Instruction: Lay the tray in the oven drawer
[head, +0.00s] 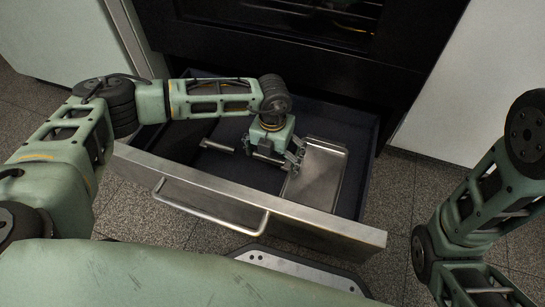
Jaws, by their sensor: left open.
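The oven drawer (364,232) is pulled out below the oven, with a dark interior and a steel front. A grey metal tray (320,178) lies inside it, right of the middle, and looks flat on the drawer floor. My left gripper (292,160) reaches down into the drawer at the tray's left edge. Its fingers are open, and I cannot tell whether they touch the tray. My right arm comes in at the right edge of the view, but its gripper is out of view.
A bar handle (210,214) runs along the drawer front. The black oven (300,60) stands behind, with pale cabinets (430,100) on both sides. Inside the drawer a thin metal bar (217,147) shows left of my gripper. The speckled tile floor (398,200) is clear to the right.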

